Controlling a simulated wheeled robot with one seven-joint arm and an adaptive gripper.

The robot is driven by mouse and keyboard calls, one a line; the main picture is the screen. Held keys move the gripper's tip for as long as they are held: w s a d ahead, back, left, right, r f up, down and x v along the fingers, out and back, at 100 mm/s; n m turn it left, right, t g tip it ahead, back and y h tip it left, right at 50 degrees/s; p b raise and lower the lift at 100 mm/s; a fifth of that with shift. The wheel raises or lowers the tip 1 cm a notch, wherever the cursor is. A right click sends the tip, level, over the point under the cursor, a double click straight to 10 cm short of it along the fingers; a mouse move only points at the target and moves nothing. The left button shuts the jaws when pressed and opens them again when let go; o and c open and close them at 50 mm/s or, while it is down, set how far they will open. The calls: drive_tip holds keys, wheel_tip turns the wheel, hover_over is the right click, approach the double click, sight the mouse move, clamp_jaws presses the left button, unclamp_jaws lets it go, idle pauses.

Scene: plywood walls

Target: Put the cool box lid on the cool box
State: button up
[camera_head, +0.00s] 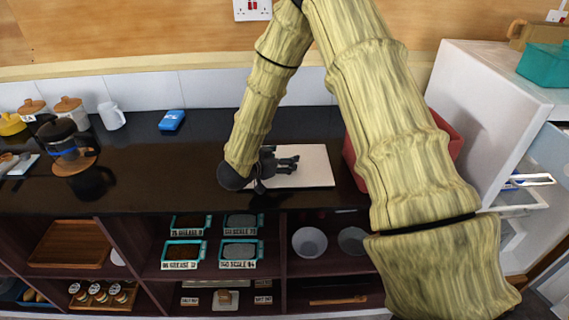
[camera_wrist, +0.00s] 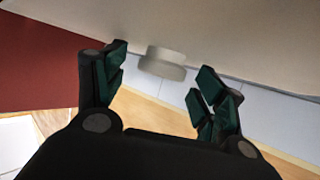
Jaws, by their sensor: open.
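The cool box lid (camera_head: 318,170) is a flat white slab on the dark worktop, left of the cool box. In the wrist view the lid (camera_wrist: 240,30) fills the top, with a pale round knob (camera_wrist: 165,64) on it. My gripper (camera_head: 292,163) is over the lid in the head view. In the wrist view my gripper (camera_wrist: 160,82) is open, and the knob shows between its fingertips with a gap on both sides. The red cool box (camera_head: 442,130) is right of the lid, largely hidden behind my arm. Its red side (camera_wrist: 40,60) also appears in the wrist view.
A white fridge-like cabinet (camera_head: 480,90) stands right of the cool box, with an open door or drawer. A blue packet (camera_head: 172,120), white mug (camera_head: 111,116) and coffee press (camera_head: 64,140) stand to the left. Labelled trays (camera_head: 184,254) sit on shelves below. The worktop between is clear.

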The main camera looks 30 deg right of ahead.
drive_tip(key=shift+c, duration=0.3)
drive_tip(key=c, duration=1.2)
drive_tip(key=shift+r, duration=0.15)
drive_tip(key=shift+c, duration=0.3)
